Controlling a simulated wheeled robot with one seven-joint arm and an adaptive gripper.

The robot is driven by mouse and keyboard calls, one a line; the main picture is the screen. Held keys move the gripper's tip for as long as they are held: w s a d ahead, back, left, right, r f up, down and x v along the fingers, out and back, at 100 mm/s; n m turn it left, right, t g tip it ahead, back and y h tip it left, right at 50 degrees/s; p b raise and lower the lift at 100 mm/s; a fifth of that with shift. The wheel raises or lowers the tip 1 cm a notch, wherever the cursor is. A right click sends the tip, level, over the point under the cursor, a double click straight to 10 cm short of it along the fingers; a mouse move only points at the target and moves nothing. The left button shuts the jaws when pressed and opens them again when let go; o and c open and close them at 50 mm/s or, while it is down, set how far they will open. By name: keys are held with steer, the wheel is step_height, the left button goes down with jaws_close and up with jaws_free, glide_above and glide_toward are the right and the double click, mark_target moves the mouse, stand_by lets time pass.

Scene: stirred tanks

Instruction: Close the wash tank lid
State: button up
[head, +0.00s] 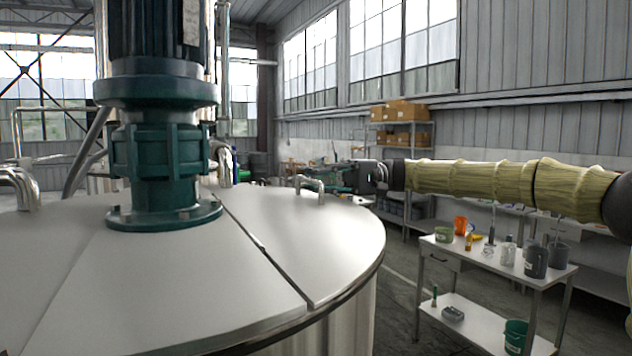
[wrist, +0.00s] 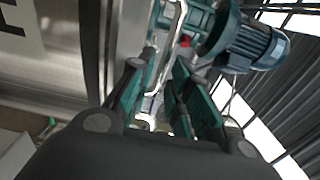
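The wash tank (head: 345,310) is a large round steel vessel filling the left of the head view. Its lid (head: 320,235), the right-hand top panel, lies flat or nearly flat, with a dark seam along its left edge. I cannot tell whether it is fully seated. A bent steel handle (head: 310,184) stands near its far edge. My gripper (head: 335,176) is just right of and behind the handle in the picture. In the wrist view my gripper (wrist: 155,78) has its two teal fingers apart. A shiny bar (wrist: 174,45) shows beyond the fingertips; contact is unclear.
A green motor and gearbox (head: 160,150) stand on the tank top, left of the lid. Another steel handle (head: 20,187) is at far left. A white workbench (head: 440,250) with bottles and pots stands right of the tank. Shelves with boxes (head: 400,112) are behind.

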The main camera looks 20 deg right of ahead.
steer(key=w+d, duration=0.1)
steer(key=d, duration=1)
steer(key=shift+w+d+f, duration=0.2)
steer(key=shift+d+f, duration=0.05)
steer(key=shift+d, duration=0.15)
